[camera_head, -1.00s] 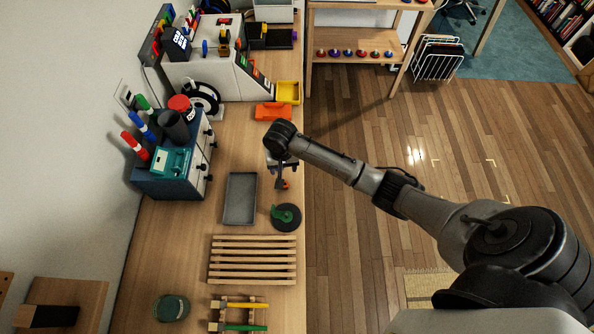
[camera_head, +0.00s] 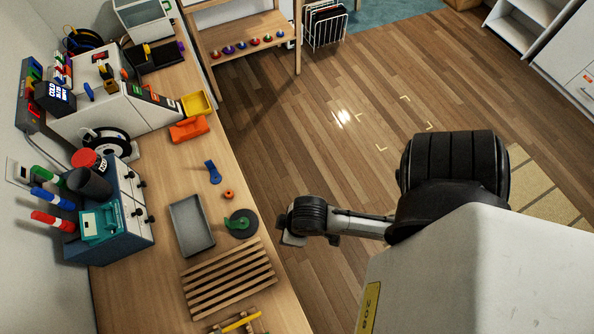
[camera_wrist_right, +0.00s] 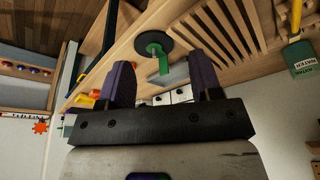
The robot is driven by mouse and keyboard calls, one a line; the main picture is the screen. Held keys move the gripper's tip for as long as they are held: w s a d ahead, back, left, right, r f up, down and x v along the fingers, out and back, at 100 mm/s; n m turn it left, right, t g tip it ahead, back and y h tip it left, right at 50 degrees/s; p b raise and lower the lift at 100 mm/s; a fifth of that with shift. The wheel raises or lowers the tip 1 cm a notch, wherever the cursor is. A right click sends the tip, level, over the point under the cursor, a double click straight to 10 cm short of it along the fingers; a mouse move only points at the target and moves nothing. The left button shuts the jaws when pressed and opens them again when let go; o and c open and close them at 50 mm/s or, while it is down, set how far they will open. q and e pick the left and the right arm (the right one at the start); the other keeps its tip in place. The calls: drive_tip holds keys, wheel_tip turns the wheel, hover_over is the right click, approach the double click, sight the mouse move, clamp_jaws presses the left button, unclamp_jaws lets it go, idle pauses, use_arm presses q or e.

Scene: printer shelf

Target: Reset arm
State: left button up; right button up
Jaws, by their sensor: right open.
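My right arm (camera_head: 350,222) reaches in from the right in the head view, bent over the floor beside the bench's right edge. The end of this arm points left, and its fingers are not clear there. In the right wrist view my right gripper (camera_wrist_right: 163,82) has two dark purple fingers spread apart with nothing between them. A black disc with a green piece on it (camera_wrist_right: 155,44) shows beyond the fingers, apart from them. My left gripper is not in view.
The wooden bench (camera_head: 160,170) holds a grey tray (camera_head: 191,226), a blue tool (camera_head: 213,172), an orange ring (camera_head: 228,194), the green-and-black disc (camera_head: 241,223) and a slatted rack (camera_head: 230,278). A blue drawer unit (camera_head: 125,235) stands against the wall. The floor (camera_head: 330,120) is mostly clear.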

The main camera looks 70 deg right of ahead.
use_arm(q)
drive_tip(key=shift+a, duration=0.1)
use_arm(e)
drive_tip(key=shift+s+d+r+n, duration=0.15)
drive_tip(key=shift+s+r, duration=0.25)
drive_tip(key=shift+s, duration=0.1)
drive_tip(key=shift+s+d+r+n, duration=0.1)
drive_tip(key=shift+s+r+n, duration=0.05)
drive_tip(key=shift+s+r, duration=0.3)
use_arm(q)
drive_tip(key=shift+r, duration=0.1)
